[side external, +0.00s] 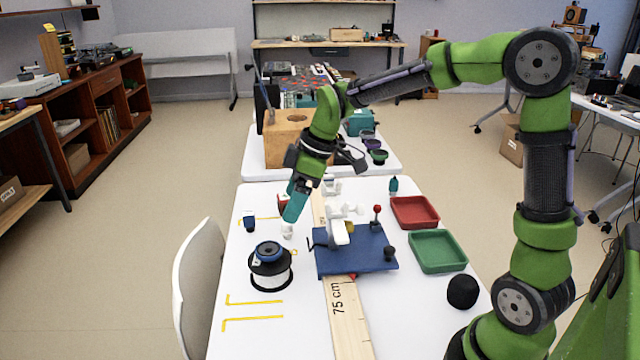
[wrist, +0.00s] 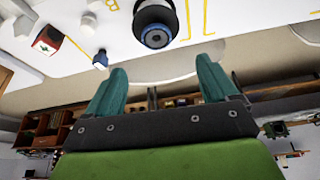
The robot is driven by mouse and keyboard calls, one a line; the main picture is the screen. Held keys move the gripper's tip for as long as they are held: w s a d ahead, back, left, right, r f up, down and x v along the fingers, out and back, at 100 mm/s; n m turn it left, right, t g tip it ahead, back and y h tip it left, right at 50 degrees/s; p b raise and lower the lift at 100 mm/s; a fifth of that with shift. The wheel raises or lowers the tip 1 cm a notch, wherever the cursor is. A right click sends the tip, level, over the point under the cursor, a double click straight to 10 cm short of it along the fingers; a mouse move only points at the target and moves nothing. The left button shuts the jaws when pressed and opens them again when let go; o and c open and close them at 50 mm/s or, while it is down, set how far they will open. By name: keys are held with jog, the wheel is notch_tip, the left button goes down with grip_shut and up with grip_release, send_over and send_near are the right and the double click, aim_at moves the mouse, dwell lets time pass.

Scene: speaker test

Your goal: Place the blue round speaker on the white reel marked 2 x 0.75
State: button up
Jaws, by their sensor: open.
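The blue round speaker (side external: 267,250) sits on top of the white reel (side external: 269,274), which has black flanges and stands upright on the white table. Any marking on the reel is too small to read. In the wrist view the speaker (wrist: 156,38) shows as a blue-rimmed dark disc in front of the reel (wrist: 153,8). My gripper (side external: 293,208) has teal fingers and is raised above the table, behind and to the right of the reel in the side view.
A blue board (side external: 355,262) with white parts and knobs stands right of the reel, over a long wooden ruler (side external: 345,310). A red tray (side external: 414,222), a green tray (side external: 437,268) and a black ball (side external: 462,292) lie further right. Yellow marks (side external: 255,302) lie on clear table in front.

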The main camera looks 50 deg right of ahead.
jog(key=s+r+m+t, duration=0.2)
jog(key=s+m, duration=0.4)
jog(key=s, duration=0.3)
jog(key=s+a+r+m+t, duration=0.1)
jog(key=s+r+m, duration=0.2)
jog(key=s+m, duration=0.3)
jog(key=s, duration=0.4)
jog(key=shift+s+t+h, duration=0.15)
jog(key=shift+t+h, duration=0.25)
